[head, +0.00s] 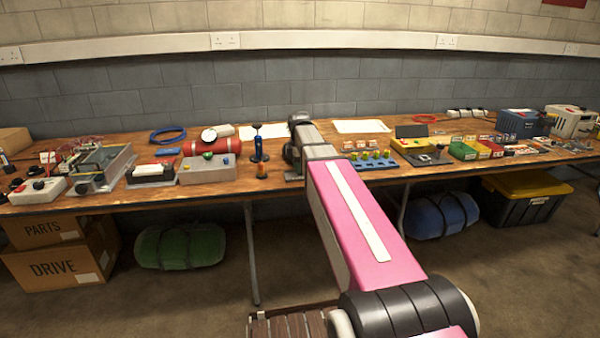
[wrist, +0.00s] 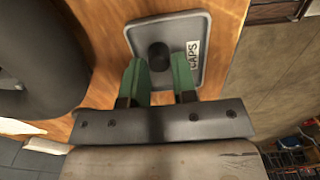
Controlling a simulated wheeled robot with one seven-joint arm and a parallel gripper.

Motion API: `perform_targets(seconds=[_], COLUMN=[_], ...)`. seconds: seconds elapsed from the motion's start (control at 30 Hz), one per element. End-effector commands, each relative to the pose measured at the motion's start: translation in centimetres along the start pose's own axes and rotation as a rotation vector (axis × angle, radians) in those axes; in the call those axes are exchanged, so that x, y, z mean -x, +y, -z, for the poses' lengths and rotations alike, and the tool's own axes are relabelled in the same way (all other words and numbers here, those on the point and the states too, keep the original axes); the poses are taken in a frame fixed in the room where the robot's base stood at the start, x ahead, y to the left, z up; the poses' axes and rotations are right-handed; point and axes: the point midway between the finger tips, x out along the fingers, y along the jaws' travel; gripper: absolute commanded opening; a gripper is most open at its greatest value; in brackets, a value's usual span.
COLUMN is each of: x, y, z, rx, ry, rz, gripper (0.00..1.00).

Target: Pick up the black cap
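The black cap (wrist: 159,57) is a small dark round piece in the wrist view. It stands on a grey tray (wrist: 190,27) labelled CAPS, on the wooden bench. My gripper (wrist: 160,62) has two green fingers spread apart, with the cap between or just beyond their tips. I cannot tell whether the fingers touch it. In the head view my arm hides the cap, and only an edge of the tray (head: 293,178) shows beside it.
The wooden bench (head: 225,188) runs along the wall. A blue-and-black upright tool (head: 258,146) and a small orange piece (head: 262,171) stand left of my arm. A blue rack (head: 371,161) with yellow-green pieces stands on the right. The bench's front edge is close to the tray.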

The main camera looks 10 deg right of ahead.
Motion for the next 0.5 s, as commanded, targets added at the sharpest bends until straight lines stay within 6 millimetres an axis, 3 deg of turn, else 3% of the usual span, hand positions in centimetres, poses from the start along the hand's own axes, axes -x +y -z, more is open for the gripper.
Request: perform_targets(seconds=[0.1, 0.33, 0.43, 0.5], x=[-1.12, -1.29, -1.28, -1.28], y=[-0.01, 0.02, 0.02, 0.02], z=[0.02, 0.02, 0.02, 0.02], rx=[0.000, 0.000, 0.000, 0.000], ry=[0.000, 0.000, 0.000, 0.000], rz=[0.001, 0.000, 0.000, 0.000], gripper=[0.26, 0.26, 0.00, 0.00])
